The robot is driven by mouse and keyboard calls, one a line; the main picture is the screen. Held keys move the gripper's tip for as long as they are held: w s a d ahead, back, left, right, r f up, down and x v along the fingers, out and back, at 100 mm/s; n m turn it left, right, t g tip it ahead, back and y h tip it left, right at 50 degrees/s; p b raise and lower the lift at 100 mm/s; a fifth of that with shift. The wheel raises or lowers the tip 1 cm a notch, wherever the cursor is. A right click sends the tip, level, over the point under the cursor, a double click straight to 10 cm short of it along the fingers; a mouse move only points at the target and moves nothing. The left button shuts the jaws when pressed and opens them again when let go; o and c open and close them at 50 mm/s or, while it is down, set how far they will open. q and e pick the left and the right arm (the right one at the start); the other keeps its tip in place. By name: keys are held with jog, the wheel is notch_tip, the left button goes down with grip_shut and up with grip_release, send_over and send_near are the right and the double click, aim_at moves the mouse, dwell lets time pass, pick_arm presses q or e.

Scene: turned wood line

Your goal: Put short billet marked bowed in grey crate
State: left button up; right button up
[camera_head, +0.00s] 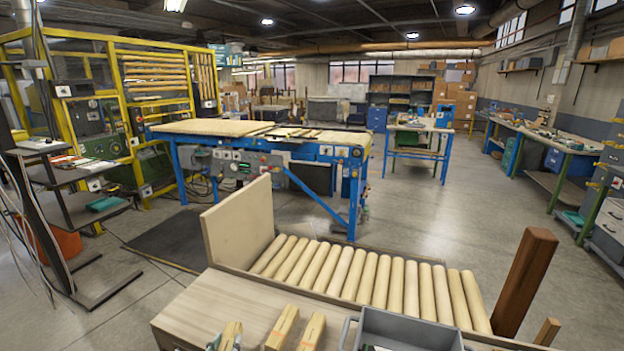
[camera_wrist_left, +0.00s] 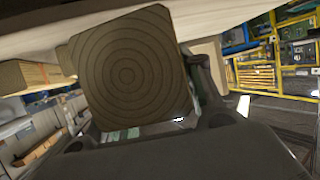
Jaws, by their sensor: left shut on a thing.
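In the head view my left gripper (camera_head: 226,344) is at the bottom edge, mostly cut off, and is shut on a wooden billet (camera_head: 231,330). In the left wrist view this billet (camera_wrist_left: 128,72) shows its square end with ring lines between my fingers. No mark reading bowed can be read on it. The grey crate (camera_head: 452,333) is farther right at the bottom edge, partly cut off; what lies inside is mostly hidden. My right gripper is not in view.
A wooden bench top (camera_head: 215,297) lies under the billets. Behind it are wooden rollers (camera_head: 345,272) with an upright pale board (camera_head: 238,222) at their left end. A tall dark wooden post (camera_head: 524,280) stands right of the crate.

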pick_arm(q)
jog(key=shift+s+f, duration=0.8)
jog(key=shift+f, duration=0.2)
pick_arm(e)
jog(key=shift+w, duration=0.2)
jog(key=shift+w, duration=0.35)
